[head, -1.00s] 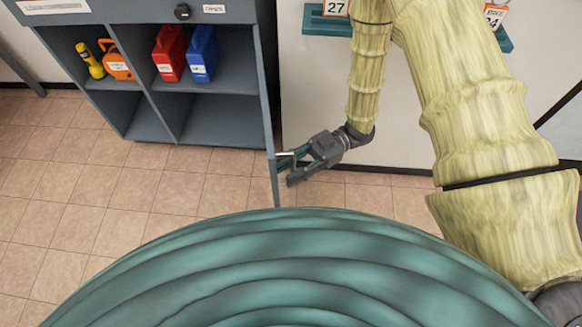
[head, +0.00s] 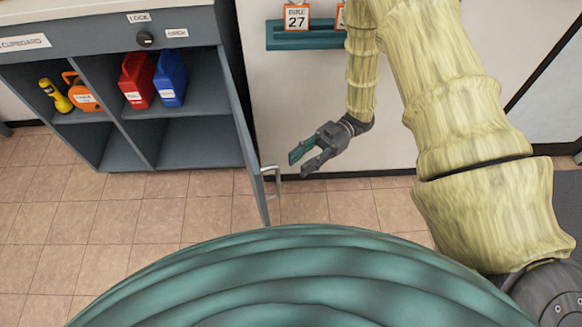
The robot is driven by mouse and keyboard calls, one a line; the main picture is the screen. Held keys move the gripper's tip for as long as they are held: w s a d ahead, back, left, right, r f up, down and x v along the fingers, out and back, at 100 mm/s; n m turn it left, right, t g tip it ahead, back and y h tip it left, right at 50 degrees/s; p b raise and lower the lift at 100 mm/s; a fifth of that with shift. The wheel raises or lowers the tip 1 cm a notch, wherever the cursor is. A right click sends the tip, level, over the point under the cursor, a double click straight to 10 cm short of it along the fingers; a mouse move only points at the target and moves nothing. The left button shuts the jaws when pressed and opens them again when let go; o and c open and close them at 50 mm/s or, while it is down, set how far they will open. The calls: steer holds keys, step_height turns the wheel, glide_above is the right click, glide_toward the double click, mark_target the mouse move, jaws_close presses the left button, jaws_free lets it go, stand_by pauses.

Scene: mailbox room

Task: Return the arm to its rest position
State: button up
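My gripper (head: 298,163) hangs at the end of my arm, low in front of the pale wall and above the tiled floor. Its two fingers point down and left, spread apart, with nothing between them. The grey cupboard (head: 112,143) stands at the left with its door (head: 247,145) swung open, seen nearly edge-on. The door's handle (head: 271,180) is just left of and below my gripper, with a gap between them. My arm runs up from the gripper, bends above the top edge and comes back down at the right.
The cupboard shelves hold a yellow torch (head: 56,97), an orange case (head: 84,93), a red can (head: 137,80) and a blue can (head: 170,78). A teal rack (head: 300,40) with number tags hangs on the wall. The tiled floor (head: 100,215) is clear.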

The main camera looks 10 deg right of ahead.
steer(key=shift+w+d, duration=0.2)
steer(key=shift+d, duration=0.2)
stand_by(0.3)
steer(key=w+a+f+m+t+h, duration=0.1)
steer(key=a+f+m+t+h, duration=0.1)
steer(key=f+m+t, duration=0.45)
steer(key=w+a+f+m+t+h, duration=0.2)
steer(key=a+f+m+t, duration=0.1)
steer(key=f+m+t, duration=0.35)
steer(key=s+d+f+m+g+h, duration=0.2)
steer(key=s+d+f+m+h, duration=0.65)
steer(key=s, duration=0.45)
steer(key=s+d+m+g+h, duration=0.2)
steer(key=s+d+g+h, duration=0.15)
steer(key=s, duration=0.65)
step_height(320, 180, up, 16)
steer(key=p, duration=1.5)
steer(key=shift+d+f+t, duration=0.15)
steer(key=shift+d+t, duration=0.1)
steer(key=shift+t, duration=0.1)
